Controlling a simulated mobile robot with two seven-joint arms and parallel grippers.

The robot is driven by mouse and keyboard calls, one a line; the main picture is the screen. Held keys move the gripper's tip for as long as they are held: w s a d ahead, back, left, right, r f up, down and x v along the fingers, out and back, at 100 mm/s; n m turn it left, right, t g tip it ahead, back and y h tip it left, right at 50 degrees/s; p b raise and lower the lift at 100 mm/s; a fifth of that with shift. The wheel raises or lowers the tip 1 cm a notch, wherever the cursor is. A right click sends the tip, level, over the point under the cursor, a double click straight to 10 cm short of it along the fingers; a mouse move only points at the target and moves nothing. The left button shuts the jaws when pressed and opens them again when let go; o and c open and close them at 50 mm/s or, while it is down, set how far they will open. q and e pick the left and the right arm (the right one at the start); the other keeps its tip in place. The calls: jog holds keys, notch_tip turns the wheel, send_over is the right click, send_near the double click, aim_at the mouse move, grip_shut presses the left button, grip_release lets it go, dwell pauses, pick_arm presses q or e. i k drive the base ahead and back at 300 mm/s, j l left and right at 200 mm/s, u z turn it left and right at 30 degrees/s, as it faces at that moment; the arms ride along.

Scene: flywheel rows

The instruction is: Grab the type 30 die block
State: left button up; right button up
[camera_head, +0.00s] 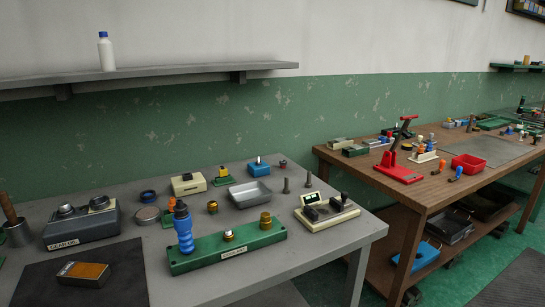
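No block in the camera_head view carries a type 30 mark that I can read, so I cannot tell which one is the type 30 die block. Neither of my grippers is in view.
A wooden table (443,185) with a red clamp (397,170) is at right.

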aim_at(81, 271)
jog(key=u, duration=1.35)
